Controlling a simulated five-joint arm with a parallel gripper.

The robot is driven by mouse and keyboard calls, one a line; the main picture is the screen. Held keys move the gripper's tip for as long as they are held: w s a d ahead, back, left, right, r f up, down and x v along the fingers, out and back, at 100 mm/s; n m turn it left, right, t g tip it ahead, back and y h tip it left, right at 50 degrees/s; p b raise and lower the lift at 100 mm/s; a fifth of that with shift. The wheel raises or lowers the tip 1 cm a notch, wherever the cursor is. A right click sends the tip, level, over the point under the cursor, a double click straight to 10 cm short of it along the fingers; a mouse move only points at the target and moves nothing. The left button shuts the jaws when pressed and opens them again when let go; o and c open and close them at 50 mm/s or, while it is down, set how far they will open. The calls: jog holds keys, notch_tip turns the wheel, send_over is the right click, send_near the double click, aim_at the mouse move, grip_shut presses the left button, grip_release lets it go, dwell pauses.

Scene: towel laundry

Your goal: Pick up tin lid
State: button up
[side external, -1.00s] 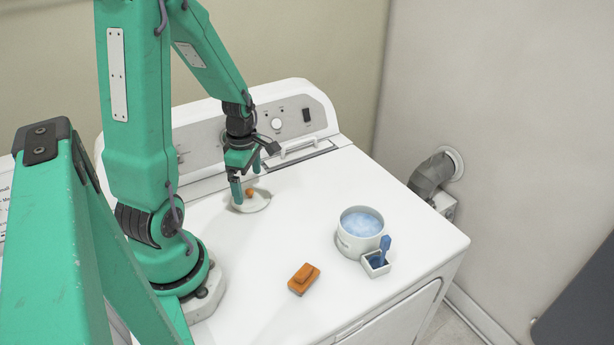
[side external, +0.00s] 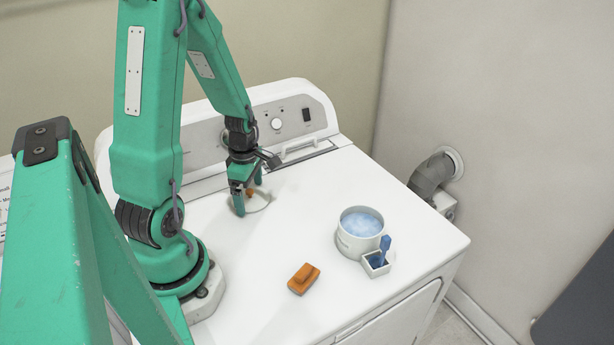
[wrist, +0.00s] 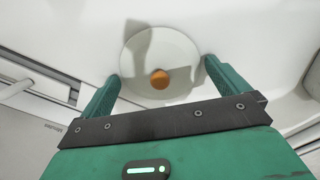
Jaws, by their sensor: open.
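The tin lid (side external: 262,202) is a pale round disc with an orange-brown knob (side external: 250,192). It lies on the white washing machine top, below the control panel. In the wrist view the lid (wrist: 142,55) lies between the two fingers, with its knob (wrist: 159,79) near its lower edge. My gripper (side external: 248,197) is open, its green fingers pointing down at the lid. In the side external view they partly hide it. In the wrist view my gripper (wrist: 157,78) has a finger on each side of the lid. I cannot tell whether the fingertips touch the machine top.
A white pot (side external: 358,242) of bluish, foamy water stands to the right. A small white square holder (side external: 376,268) with a blue brush (side external: 385,245) sits against its front. An orange block (side external: 303,279) lies at front centre. The top between my gripper and these is clear.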

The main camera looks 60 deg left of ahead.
aim_at(250, 190)
jog(key=c, duration=0.7)
jog(key=shift+r, duration=0.15)
jog(key=shift+c, duration=0.2)
jog(key=shift+r, duration=1.45)
jog(key=w+d+r, duration=0.1)
jog(key=d+r, duration=0.6)
jog(key=d, duration=0.4)
jog(key=shift+w+d+r, duration=0.2)
jog(key=shift+d+r, duration=0.1)
jog(key=shift+r, duration=0.1)
jog(key=w+d+r+m, duration=0.1)
jog(key=w+d+r, duration=0.2)
jog(key=w+d, duration=1)
jog(key=shift+w+d+r+m, duration=0.3)
jog(key=shift+d+m, duration=0.1)
jog(key=shift+d, duration=0.35)
